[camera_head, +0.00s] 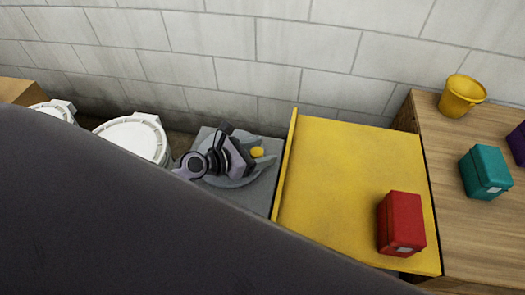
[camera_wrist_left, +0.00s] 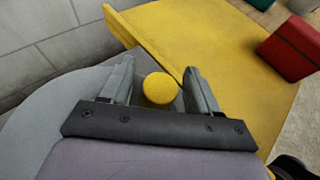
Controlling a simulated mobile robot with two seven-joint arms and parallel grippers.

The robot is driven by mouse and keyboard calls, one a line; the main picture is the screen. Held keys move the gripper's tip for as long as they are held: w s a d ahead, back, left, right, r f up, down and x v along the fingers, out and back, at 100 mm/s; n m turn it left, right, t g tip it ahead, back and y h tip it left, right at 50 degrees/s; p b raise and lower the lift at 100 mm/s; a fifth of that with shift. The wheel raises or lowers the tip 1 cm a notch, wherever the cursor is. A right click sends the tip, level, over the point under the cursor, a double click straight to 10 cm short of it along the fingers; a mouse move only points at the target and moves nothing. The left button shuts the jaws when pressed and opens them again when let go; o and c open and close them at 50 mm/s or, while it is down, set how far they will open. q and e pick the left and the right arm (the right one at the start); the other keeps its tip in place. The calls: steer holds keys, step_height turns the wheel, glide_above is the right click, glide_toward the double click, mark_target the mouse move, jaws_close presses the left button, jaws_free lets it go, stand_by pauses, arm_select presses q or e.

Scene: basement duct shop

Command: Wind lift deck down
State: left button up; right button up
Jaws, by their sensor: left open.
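The lift deck (camera_head: 340,170) is a flat yellow plate with a raised lip on its left side; it also shows in the left wrist view (camera_wrist_left: 235,60). A red box (camera_head: 401,222) stands on it. Left of the deck is a grey round wheel (camera_head: 232,181) with a yellow knob (camera_head: 257,152). My left gripper (camera_head: 256,157) is at the knob. In the left wrist view the knob (camera_wrist_left: 160,89) sits between the two open fingers (camera_wrist_left: 160,82), with a gap showing on each side. My right gripper is not in view.
A wooden bench (camera_head: 455,185) stands at the right of the deck, with a yellow bucket (camera_head: 461,95), a teal box (camera_head: 486,172) and a purple thing (camera_head: 518,143). White lidded drums (camera_head: 136,136) stand at left. A block wall (camera_head: 270,60) runs behind. A dark shape covers the lower left.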

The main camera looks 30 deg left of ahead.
arm_select(q)
steer(key=shift+w+d+f, duration=0.15)
steer(key=shift+w+d, duration=0.1)
steer(key=shift+w, duration=0.15)
